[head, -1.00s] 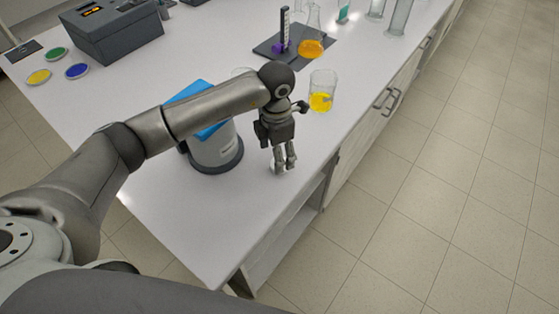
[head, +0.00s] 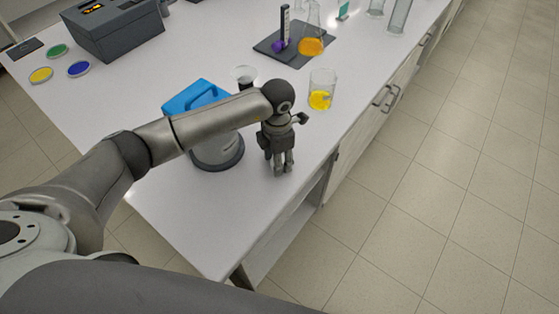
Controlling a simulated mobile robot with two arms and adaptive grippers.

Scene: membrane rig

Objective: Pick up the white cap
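My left gripper (head: 282,169) points down at the front right edge of the white bench, with its fingertips at or just above the top. The fingers look close together, but I cannot tell whether they hold anything. I cannot make out the white cap now; the fingers may hide it. A small pale thing showed at the fingertips in the earlier view. My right gripper is not in view.
A grey device with a blue top (head: 197,97) stands behind my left forearm. A beaker of yellow liquid (head: 321,91) stands close behind the gripper. A clear funnel-like piece (head: 243,73) and an orange flask (head: 311,43) are farther back. The bench edge (head: 308,178) is close by.

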